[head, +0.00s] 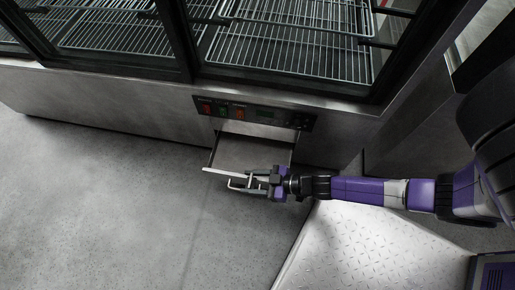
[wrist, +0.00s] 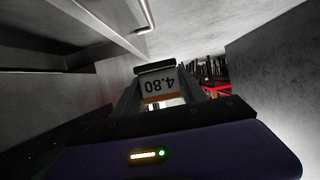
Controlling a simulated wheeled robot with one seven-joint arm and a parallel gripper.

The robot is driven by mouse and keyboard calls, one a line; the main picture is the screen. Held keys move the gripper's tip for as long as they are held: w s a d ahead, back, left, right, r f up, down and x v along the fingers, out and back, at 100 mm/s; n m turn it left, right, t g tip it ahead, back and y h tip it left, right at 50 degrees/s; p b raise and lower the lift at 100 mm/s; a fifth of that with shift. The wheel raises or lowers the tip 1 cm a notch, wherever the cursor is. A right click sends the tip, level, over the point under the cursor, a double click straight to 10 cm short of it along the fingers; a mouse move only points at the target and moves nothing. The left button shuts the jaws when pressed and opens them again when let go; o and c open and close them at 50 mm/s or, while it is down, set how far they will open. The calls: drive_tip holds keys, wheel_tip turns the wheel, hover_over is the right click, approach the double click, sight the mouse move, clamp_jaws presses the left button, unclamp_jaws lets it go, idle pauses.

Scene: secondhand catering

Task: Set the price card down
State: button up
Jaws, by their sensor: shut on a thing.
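The price card (wrist: 158,86) shows in the wrist view, white with an orange band and "4.80" upside down. It is held between the two fingers of my gripper (wrist: 155,92), which is shut on it. In the head view my gripper (head: 243,183) is at the front edge of a pulled-out drawer or tray (head: 255,152) below the control panel. I cannot make out the card clearly in that view, nor whether it touches anything.
A glass-fronted display cabinet with wire racks (head: 290,65) stands behind. Its control panel (head: 255,113) has red, green and orange switches. Concrete floor (head: 110,210) is clear at left. A pale tread-plate surface (head: 370,250) lies under my arm at right.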

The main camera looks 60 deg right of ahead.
drive_tip(key=b, duration=0.4)
hover_over(259, 162)
wheel_tip(259, 162, down, 8)
drive_tip(key=b, duration=0.5)
drive_tip(key=shift+w+a+r, duration=0.1)
drive_tip(key=shift+w+a, duration=0.05)
wheel_tip(259, 162, down, 4)
drive_tip(key=b, duration=0.2)
drive_tip(key=shift+r+b, duration=0.1)
drive_tip(key=shift+b, duration=0.2)
drive_tip(key=shift+d, duration=0.2)
drive_tip(key=o, duration=1.3)
drive_tip(key=shift+o, duration=0.2)
